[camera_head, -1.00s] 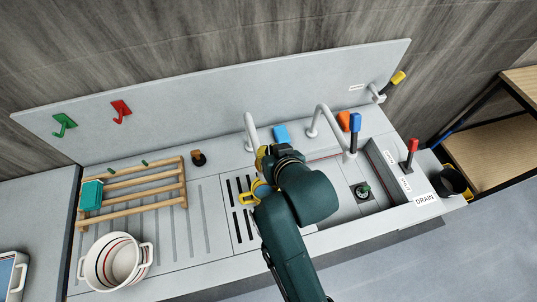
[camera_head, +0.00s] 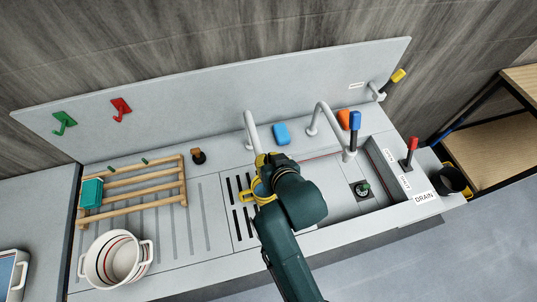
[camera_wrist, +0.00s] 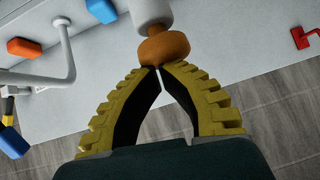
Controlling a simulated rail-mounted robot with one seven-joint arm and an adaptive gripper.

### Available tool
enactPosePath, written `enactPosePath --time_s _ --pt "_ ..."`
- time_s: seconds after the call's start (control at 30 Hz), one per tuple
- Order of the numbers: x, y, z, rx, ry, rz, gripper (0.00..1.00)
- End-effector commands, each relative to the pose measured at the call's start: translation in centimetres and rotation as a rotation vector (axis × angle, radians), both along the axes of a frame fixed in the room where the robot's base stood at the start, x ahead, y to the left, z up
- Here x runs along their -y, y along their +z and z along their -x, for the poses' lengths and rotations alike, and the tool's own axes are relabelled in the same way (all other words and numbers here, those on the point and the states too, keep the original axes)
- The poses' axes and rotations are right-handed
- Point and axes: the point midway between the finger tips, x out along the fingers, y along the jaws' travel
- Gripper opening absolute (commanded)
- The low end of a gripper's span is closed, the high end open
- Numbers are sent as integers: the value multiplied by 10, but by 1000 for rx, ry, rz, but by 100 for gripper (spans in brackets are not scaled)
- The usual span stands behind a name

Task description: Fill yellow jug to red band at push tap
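The push tap (camera_head: 250,128) is a white bent pipe at the back of the counter. Its orange-brown knob (camera_wrist: 165,48) shows in the wrist view, directly at my fingertips; I cannot tell whether they press on it. My gripper (camera_wrist: 159,69) has yellow ribbed fingers with their tips together and nothing visible between them. In the head view, a yellow rim and loop, apparently the yellow jug (camera_head: 260,191), show over the slotted drain beside my wrist. My arm hides most of it. The red band and water level are not visible.
A second tap with a blue lever (camera_head: 354,122) stands over the sink at right. A wooden rack (camera_head: 138,190) and a white pot (camera_head: 117,260) are at left. A dark cup (camera_head: 451,181) is at far right.

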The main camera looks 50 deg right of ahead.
Motion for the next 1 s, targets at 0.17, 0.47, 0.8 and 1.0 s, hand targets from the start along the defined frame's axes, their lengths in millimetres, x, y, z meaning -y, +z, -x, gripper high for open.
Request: enactPosePath --time_s 0.17,0.47,0.8,1.0 --pt "0 4 1 -3 0 -2 0" --pt "-7 47 14 -2 4 -1 0" --pt "-35 94 64 1 5 1 0" --pt "-40 102 72 0 3 0 0"
